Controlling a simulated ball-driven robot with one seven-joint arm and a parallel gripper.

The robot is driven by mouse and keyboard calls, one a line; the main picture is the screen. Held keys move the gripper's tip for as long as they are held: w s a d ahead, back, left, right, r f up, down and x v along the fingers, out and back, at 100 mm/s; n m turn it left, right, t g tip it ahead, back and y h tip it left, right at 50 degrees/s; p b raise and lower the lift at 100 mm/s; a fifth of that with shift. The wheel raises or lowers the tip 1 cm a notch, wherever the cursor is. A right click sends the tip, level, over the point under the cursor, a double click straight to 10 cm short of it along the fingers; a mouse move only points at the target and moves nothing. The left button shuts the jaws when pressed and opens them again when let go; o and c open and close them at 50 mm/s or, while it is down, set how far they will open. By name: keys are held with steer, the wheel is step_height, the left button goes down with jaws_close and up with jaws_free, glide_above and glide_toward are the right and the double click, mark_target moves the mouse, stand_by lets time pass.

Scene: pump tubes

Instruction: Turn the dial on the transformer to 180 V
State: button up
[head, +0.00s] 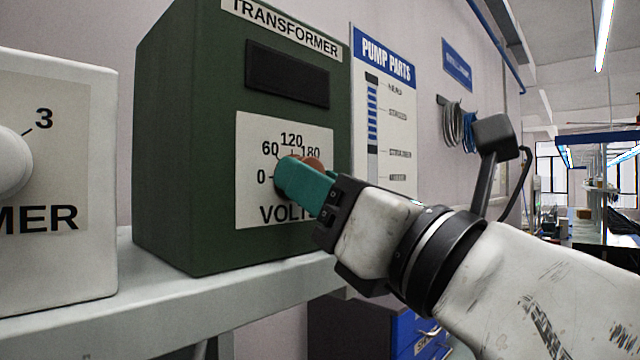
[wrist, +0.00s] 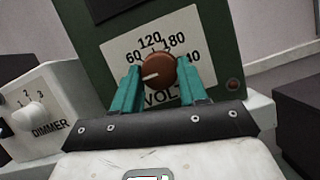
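The green transformer (head: 190,130) stands on a pale shelf, with a white scale plate (head: 250,200) on its front. In the wrist view its brown dial (wrist: 160,69) has a white pointer line aimed left and slightly down, below the 60 mark. The 0 mark is hidden there by a finger; the head view shows it left of the dial. My gripper (wrist: 158,75) has its teal fingers apart, one on each side of the dial. I see no clear grip; contact is hard to judge. In the head view the near finger covers much of the dial (head: 314,163).
A white dimmer (head: 100,120) with a white knob stands to the left on the shelf (head: 210,295). A pump parts poster (head: 400,130) hangs on the wall to the right. A dark box (wrist: 297,110) shows at right in the wrist view.

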steer(key=c, duration=0.6)
steer(key=shift+o, duration=0.2)
steer(key=shift+m, duration=0.5)
steer(key=shift+s+r+m+g+h+p, duration=0.15)
steer(key=shift+m+g+h+p, duration=0.85)
steer(key=shift+m, duration=3.45)
steer(key=shift+w+r+m+g+h+p, duration=0.1)
steer(key=shift+r+m+g+h+p, duration=0.2)
steer(key=shift+m+h+p, duration=2.8)
steer(key=shift+s+r+m+g+y+p, duration=0.2)
steer(key=shift+m+g, duration=0.5)
steer(key=shift+m, duration=5.15)
steer(key=shift+w+f, duration=0.1)
steer(key=shift+w, duration=0.05)
